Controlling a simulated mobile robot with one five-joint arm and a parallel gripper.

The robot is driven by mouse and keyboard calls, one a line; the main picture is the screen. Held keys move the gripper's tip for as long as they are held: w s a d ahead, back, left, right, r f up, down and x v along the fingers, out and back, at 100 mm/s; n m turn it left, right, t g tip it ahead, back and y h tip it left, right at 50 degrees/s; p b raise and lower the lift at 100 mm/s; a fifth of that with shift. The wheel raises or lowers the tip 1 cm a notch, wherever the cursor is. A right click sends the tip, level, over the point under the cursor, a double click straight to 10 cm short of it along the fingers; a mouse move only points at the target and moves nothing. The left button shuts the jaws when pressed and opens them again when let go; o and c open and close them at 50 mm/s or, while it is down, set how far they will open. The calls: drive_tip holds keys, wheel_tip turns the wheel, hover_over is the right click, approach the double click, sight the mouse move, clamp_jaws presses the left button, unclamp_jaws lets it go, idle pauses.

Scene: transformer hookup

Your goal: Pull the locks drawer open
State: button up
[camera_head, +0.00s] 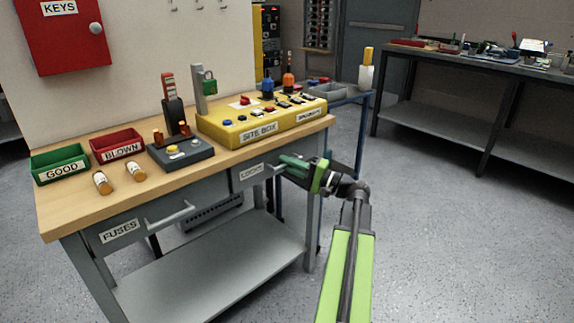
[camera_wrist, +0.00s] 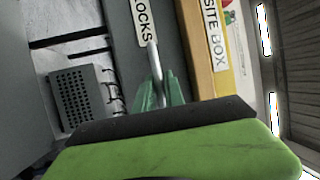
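The locks drawer (camera_head: 251,171) is the grey right-hand drawer under the wooden bench top, labelled LOCKS. Its front looks level with the bench frame, so it appears closed. Its label also shows in the wrist view (camera_wrist: 143,22). My gripper (camera_head: 288,163) is at this drawer's front, at its right part. In the wrist view, my gripper's green fingers (camera_wrist: 161,90) sit close on both sides of the pale metal bar handle (camera_wrist: 154,62) and look shut on it. The handle's far end is hidden by my gripper in the head view.
The fuses drawer (camera_head: 120,232) with its handle is to the left. The yellow site box (camera_head: 262,131) stands on the bench top above. A lower grey shelf (camera_head: 215,272) is beneath. Floor (camera_head: 450,240) to the right is clear, before a second bench (camera_head: 480,62).

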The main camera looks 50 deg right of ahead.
clamp_jaws()
idle(1.0)
